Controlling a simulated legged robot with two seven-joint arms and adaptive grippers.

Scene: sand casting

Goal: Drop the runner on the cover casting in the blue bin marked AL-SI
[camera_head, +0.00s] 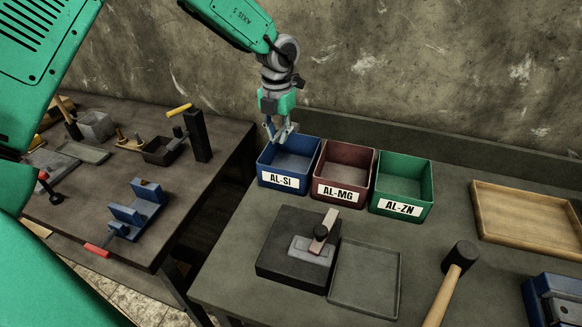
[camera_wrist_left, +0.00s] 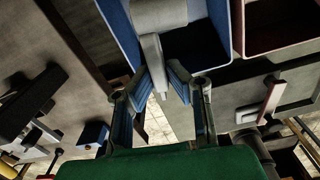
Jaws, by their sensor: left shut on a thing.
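My left gripper (camera_head: 282,136) is over the back left corner of the blue bin (camera_head: 275,182), whose front label reads AL-SI. In the left wrist view, the gripper (camera_wrist_left: 164,88) is shut on a grey metal bar, apparently the runner (camera_wrist_left: 153,60), which widens at its far end. The bar overlaps the blue bin (camera_wrist_left: 122,30) there; I cannot tell how far it hangs over the opening. The head view hardly shows the held piece. The bin looks empty. A grey flat casting (camera_head: 310,250) lies on a black block in front of the bins. My right gripper is out of view.
A red AL-MG bin (camera_head: 342,192) and a green AL-ZN bin (camera_head: 402,208) adjoin the blue one. A shallow grey tray (camera_head: 365,280), a mallet (camera_head: 460,256) and a wooden tray (camera_head: 525,222) share the bench. A gap separates it from the left table (camera_head: 90,210).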

